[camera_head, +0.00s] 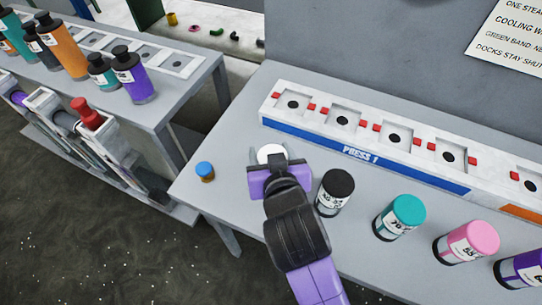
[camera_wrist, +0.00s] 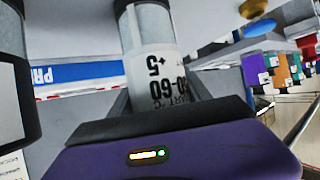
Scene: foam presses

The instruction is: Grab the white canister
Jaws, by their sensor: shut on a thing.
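The white canister (camera_head: 271,152) stands on the grey table in front of the press, its white top showing past my gripper in the head view. My gripper (camera_head: 269,158) is shut on it, with a finger on either side. In the wrist view the canister (camera_wrist: 158,55) has a grey band and a white label with black print, partly reading "60". My gripper (camera_wrist: 160,105) closes around its near part there. The canister's lower part is hidden by my gripper in the head view. I cannot tell whether it touches the table.
A black canister (camera_head: 335,193) stands close to the right of my gripper. Teal (camera_head: 400,217), pink (camera_head: 467,242) and purple (camera_head: 520,268) canisters continue the row. A small blue-topped item (camera_head: 205,171) sits at left. The PRESS 1 block (camera_head: 362,153) lies behind.

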